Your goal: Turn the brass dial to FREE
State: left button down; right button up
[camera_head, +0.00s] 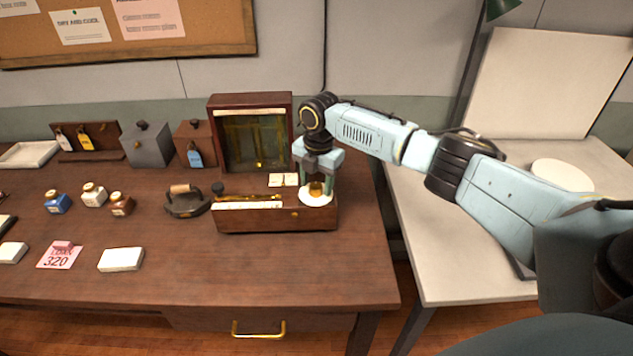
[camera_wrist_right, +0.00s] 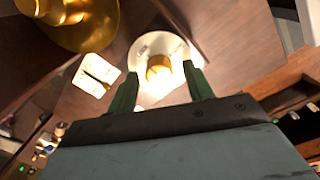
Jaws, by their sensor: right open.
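The brass dial (camera_head: 316,188) is a small knob on a round white plate (camera_head: 314,200) at the right end of a wooden box's top. The dial also shows in the right wrist view (camera_wrist_right: 159,72), on its bright plate (camera_wrist_right: 150,48). My right gripper (camera_head: 317,182) points down over the dial. Its green fingers (camera_wrist_right: 162,86) are open, one on each side of the dial; I cannot tell whether they touch it. The marks on the plate are too small and bright to read. My left gripper is not in view.
Ink bottles and tagged boxes are farther left. The table's front right is clear. A pale side table (camera_head: 440,270) stands at right.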

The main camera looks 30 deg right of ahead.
jog(key=shift+f, duration=0.25)
jog(key=c, duration=1)
jog(key=shift+o, duration=0.2)
